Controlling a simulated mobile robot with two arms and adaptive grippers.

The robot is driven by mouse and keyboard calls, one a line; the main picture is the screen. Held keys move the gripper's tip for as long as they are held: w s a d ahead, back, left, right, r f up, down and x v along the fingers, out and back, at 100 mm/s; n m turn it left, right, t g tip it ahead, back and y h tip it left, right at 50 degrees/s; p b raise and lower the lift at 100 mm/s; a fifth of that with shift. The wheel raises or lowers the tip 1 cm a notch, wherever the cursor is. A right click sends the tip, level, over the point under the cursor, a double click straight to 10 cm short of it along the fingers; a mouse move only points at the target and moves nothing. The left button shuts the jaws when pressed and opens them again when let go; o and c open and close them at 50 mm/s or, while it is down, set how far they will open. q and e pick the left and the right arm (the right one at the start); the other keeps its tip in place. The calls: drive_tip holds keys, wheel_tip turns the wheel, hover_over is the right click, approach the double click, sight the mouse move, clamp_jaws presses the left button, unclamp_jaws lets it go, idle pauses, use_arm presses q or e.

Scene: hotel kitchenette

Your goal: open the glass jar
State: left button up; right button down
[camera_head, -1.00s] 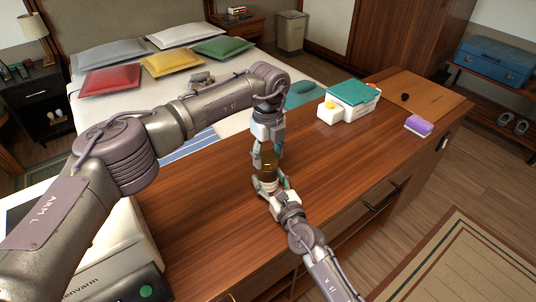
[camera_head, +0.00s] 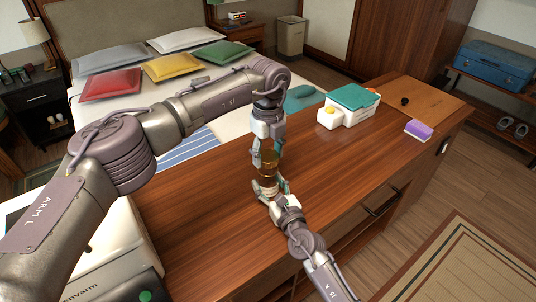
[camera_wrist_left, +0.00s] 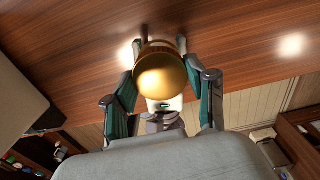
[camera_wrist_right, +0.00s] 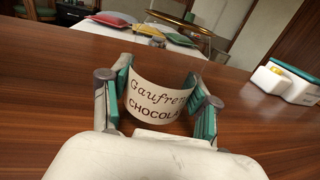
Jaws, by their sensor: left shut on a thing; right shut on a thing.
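The glass jar (camera_head: 268,182) stands upright near the middle of the wooden counter, with a cream label reading "Gaufre… CHOCOLA" (camera_wrist_right: 158,100) in the right wrist view. Its round gold lid (camera_wrist_left: 160,77) is in the left wrist view and shows above the jar in the head view (camera_head: 269,157). My left gripper (camera_head: 267,158) points down from above and is shut on the lid. My right gripper (camera_head: 269,189) comes from the front, low down, and is shut around the labelled jar body. I cannot tell whether the lid and jar still touch.
A white box with a teal top (camera_head: 349,103) stands farther right on the counter. A purple and white sponge-like block (camera_head: 418,130) lies near a brown board (camera_head: 428,97) at the right end. The counter around the jar is clear. A bed (camera_head: 190,75) lies behind.

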sight(268, 155)
use_arm(q)
drive_tip(key=shift+r, duration=2)
use_arm(e)
drive_tip(key=shift+c, duration=1)
unclamp_jaws()
